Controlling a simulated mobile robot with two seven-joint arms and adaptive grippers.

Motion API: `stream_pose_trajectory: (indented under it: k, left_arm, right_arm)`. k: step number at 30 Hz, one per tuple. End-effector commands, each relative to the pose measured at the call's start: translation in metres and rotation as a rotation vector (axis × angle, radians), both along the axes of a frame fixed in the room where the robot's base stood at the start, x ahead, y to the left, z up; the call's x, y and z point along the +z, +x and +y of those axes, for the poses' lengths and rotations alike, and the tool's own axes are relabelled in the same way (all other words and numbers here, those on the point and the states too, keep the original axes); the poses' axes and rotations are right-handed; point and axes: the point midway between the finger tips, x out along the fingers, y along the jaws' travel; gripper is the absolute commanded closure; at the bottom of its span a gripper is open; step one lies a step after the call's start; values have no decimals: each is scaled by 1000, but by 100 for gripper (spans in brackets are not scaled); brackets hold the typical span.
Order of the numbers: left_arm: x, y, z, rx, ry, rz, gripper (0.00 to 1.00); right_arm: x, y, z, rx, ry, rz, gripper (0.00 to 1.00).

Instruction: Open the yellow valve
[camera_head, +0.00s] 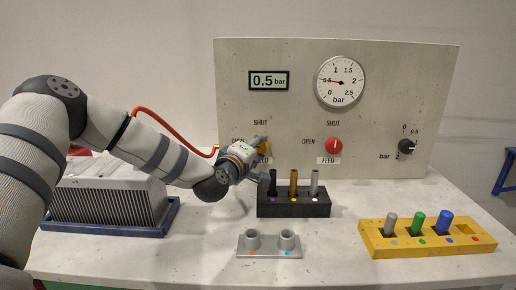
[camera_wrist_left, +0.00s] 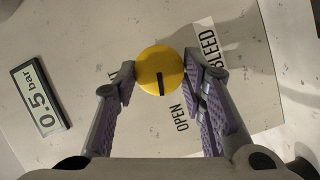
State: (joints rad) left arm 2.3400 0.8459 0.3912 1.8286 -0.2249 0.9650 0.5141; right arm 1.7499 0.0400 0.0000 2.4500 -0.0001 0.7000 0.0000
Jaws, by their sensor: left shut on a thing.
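The yellow valve (camera_wrist_left: 152,72) is a round knob on the upright grey panel (camera_head: 390,80). It shows only partly behind my gripper in the head view (camera_head: 265,146). My left gripper (camera_head: 260,151) is shut on the knob. In the left wrist view its two fingers (camera_wrist_left: 160,82) lie on either side of it. The black mark on the knob points roughly toward the OPEN label (camera_wrist_left: 181,117). The BLEED label (camera_wrist_left: 210,48) is readable; the SHUT label is mostly hidden by a finger there. My right gripper is not in view.
A display (camera_head: 268,80) reads 0.5 bar, beside a dial gauge (camera_head: 340,81). A red valve (camera_head: 334,146) and black knob (camera_head: 406,146) are to the right. A black rack (camera_head: 293,203), grey holder (camera_head: 269,246) and yellow rack (camera_head: 428,240) stand in front. A finned box (camera_head: 105,195) is left.

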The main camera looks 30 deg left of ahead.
Motion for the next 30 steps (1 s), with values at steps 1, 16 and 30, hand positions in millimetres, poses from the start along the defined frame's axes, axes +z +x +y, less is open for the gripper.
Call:
stream_pose_trajectory:
  k: [1, 16, 30]
  left_arm:
    - [-4, 0, 0, 1, -26, -12, 90]
    - [-2, 0, 0, -1, -177, -108, 90]
    - [-1, 0, -1, -3, -184, -114, 90]
  right_arm:
    - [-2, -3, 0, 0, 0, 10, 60]
    - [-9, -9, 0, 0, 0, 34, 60]
    - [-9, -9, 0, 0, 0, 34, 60]
